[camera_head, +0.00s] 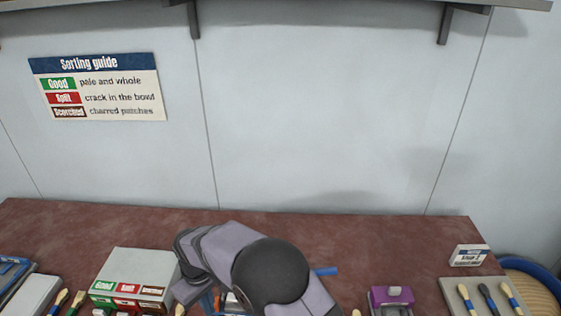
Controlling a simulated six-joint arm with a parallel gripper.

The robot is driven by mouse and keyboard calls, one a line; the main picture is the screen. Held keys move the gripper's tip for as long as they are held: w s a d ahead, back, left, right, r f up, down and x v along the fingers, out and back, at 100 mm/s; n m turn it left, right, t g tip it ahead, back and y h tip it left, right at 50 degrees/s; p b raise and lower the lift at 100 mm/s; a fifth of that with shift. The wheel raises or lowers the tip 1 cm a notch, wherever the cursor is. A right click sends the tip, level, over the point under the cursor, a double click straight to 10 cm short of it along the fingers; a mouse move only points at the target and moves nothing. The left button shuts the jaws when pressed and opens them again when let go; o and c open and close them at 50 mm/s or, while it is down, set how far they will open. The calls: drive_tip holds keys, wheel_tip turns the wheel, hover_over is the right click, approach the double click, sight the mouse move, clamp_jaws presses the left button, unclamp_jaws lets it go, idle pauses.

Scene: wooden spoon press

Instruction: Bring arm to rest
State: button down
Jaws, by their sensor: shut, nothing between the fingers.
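My arm (222,252) shows at the bottom middle of the head view. Its grey-purple links run from the bottom edge past a large dark round joint (270,275) and bend over to the left, close to the grey sorting box (140,268). My gripper cannot be made out; the arm's end is hidden behind the links or below the bottom edge. The sorting box has green, red and dark labels on its front.
Several spoons with coloured handles lie on a grey board (449,290) at right. A purple device (391,298) stands left of it, a small sign (468,255) behind. Some spoons lie left of the sorting box. The reddish table (400,240) is clear along its back.

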drive_tip(key=shift+m+g+h, duration=0.5)
drive_tip(key=shift+g+h, duration=0.4)
drive_tip(key=s+d+f, duration=0.1)
drive_tip(key=s+d, duration=0.1)
drive_tip(key=d, duration=0.1)
drive_tip(key=s+d+f, duration=0.2)
drive_tip(key=s+d, duration=0.1)
drive_tip(key=s+d+f, duration=0.1)
drive_tip(key=s+d, duration=0.1)
drive_tip(key=s, duration=0.1)
drive_tip(key=shift+s+d+f, duration=0.2)
drive_tip(key=shift+d+f, duration=0.2)
drive_tip(key=s+d+r+m+g, duration=0.1)
drive_tip(key=s+d+r+m, duration=0.25)
drive_tip(key=d, duration=0.65)
drive_tip(key=s+d+r+m, duration=0.2)
drive_tip(key=s+d+r, duration=0.25)
drive_tip(key=d, duration=0.55)
drive_tip(key=w+d+r+m+t+y, duration=0.1)
drive_tip(key=w+d+r+m+t, duration=0.1)
drive_tip(key=d, duration=0.5)
wheel_tip(320, 180, up, 3)
drive_tip(key=shift+w+d+f+m+t+y+b, duration=0.2)
drive_tip(key=shift+w+m+t+y+b, duration=0.1)
drive_tip(key=shift+w+m, duration=0.7)
drive_tip(key=shift+s+a, duration=0.1)
drive_tip(key=shift+s, duration=0.1)
